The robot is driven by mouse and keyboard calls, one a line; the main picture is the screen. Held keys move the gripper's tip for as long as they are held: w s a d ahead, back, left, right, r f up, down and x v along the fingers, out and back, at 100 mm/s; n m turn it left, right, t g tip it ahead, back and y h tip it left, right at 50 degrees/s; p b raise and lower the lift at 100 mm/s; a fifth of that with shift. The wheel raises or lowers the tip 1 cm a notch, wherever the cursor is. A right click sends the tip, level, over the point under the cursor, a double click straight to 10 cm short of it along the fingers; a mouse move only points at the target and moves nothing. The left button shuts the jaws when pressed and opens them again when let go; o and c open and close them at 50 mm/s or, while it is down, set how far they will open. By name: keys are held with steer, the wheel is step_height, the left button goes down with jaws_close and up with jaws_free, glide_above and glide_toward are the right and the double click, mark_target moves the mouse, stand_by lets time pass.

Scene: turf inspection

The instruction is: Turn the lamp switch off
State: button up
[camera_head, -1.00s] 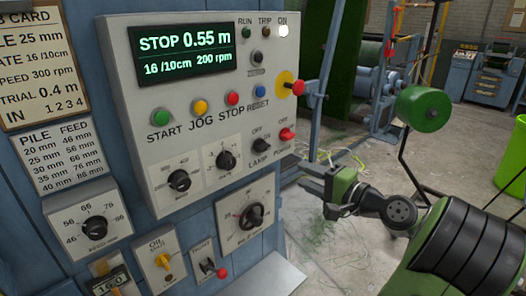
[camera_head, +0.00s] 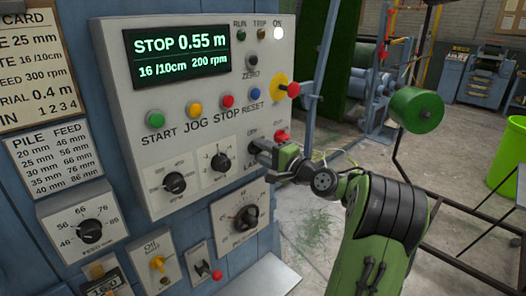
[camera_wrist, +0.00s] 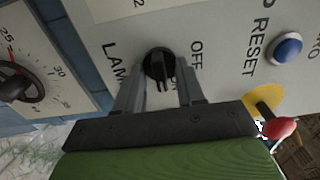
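The lamp switch (camera_wrist: 157,62) is a black rotary knob on the pale control panel, with LAMP on one side and OFF on the other in the wrist view. An ON label is partly covered. My gripper (camera_wrist: 160,76) is open, with one finger on each side of the knob; I cannot tell whether either finger touches it. The exact pointer direction of the knob is unclear.
The blue reset button (camera_head: 257,103) and red emergency button (camera_head: 293,90) on a yellow disc are above. A black dial (camera_head: 221,162) is to the left. The ON light (camera_head: 278,33) is lit white.

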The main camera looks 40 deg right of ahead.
steer(key=shift+c, duration=0.4)
jaws_close()
steer(key=shift+f+b, duration=0.1)
steer(key=shift+b, duration=0.25)
steer(key=shift+n+b, duration=6.75)
steer(key=shift+n, duration=2.15)
